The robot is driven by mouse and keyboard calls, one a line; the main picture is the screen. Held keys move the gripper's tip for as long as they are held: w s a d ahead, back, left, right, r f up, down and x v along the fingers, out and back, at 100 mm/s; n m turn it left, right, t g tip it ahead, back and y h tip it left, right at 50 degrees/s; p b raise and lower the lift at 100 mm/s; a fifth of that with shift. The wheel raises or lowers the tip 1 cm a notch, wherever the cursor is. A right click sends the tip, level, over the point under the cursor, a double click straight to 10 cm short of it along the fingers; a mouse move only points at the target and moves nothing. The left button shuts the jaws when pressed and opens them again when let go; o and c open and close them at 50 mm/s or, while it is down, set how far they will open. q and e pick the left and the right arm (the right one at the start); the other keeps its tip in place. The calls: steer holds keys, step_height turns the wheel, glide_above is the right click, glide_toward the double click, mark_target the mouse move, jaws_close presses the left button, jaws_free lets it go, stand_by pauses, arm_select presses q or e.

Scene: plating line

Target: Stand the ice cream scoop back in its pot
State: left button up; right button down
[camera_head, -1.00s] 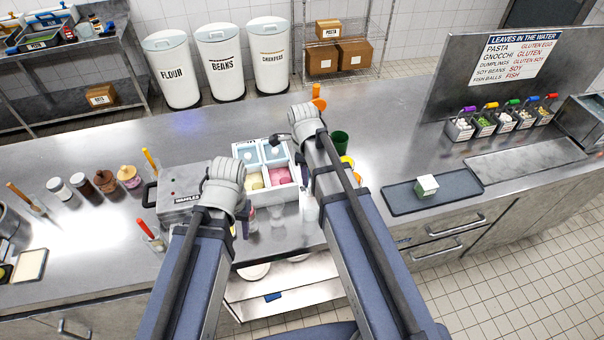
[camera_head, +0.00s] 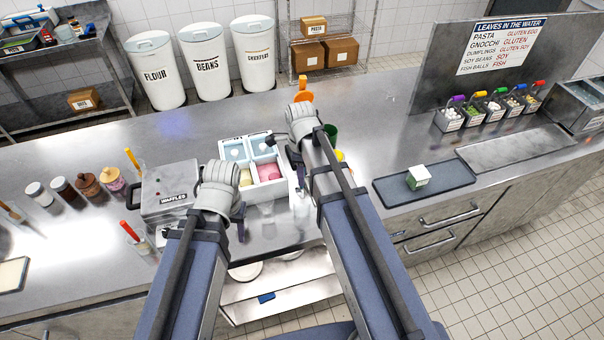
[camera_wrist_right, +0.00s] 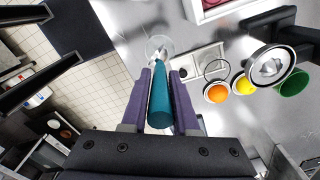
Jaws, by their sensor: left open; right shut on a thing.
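The ice cream scoop, with a teal handle (camera_wrist_right: 159,98) and a silver head, is in my right gripper (camera_wrist_right: 160,82), whose purple fingers are shut on the handle. In the right wrist view its head overlaps a clear round pot (camera_wrist_right: 158,41); I cannot tell whether it is inside or above it. In the head view my right arm hides the scoop and most of that gripper. The white ice cream tub (camera_head: 288,186) stands between my arms. My left gripper (camera_head: 239,222) is open and empty near the counter's front edge, left of the tub.
A waffle maker (camera_head: 165,190) stands left of the tub. Orange (camera_wrist_right: 215,93), yellow (camera_wrist_right: 243,87) and green (camera_wrist_right: 293,83) round containers stand beside the right gripper. A dark tray (camera_head: 450,182) with a small green-and-white box (camera_head: 418,177) lies to the right.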

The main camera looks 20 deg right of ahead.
mark_target(302, 190)
arm_select(q)
step_height(302, 190, down, 8)
steer(key=b, duration=0.7)
arm_select(e)
steer(key=shift+f, duration=4.05)
steer(key=c, duration=0.6)
jaws_free()
steer(key=shift+r, duration=0.1)
step_height(302, 190, up, 8)
steer(key=p, duration=0.7)
steer(key=shift+p, duration=0.35)
arm_select(q)
step_height(302, 190, up, 8)
steer(key=shift+f, duration=0.15)
arm_select(e)
steer(key=shift+f, duration=0.2)
